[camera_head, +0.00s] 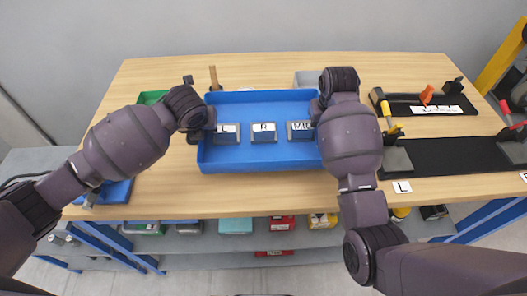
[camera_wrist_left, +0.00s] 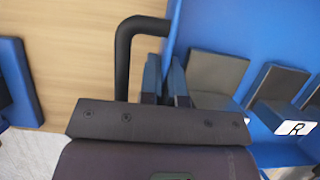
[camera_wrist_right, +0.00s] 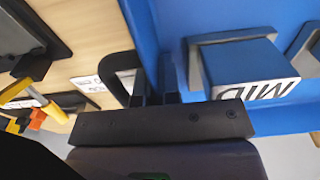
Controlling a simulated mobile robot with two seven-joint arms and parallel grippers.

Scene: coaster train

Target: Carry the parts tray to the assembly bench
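The blue parts tray (camera_head: 260,98) is over the wooden worktop, between my two grippers. My left gripper (camera_head: 200,125) is at the tray's left side. In the left wrist view its fingers (camera_wrist_left: 165,85) are close together astride the tray wall, beside a black handle (camera_wrist_left: 124,60). My right gripper (camera_head: 317,112) is at the right side. In the right wrist view its fingers (camera_wrist_right: 154,85) pinch the wall beside the other handle (camera_wrist_right: 115,70). Whether the tray touches the worktop is unclear.
The wooden worktop (camera_head: 250,198) has free room in front of the tray. Black fixtures with clamps (camera_head: 430,155) stand at the right. A green bin (camera_head: 150,97), a grey box (camera_head: 307,78) and an upright wooden handle (camera_head: 213,77) are nearby. Bins sit on a lower shelf (camera_head: 190,243).

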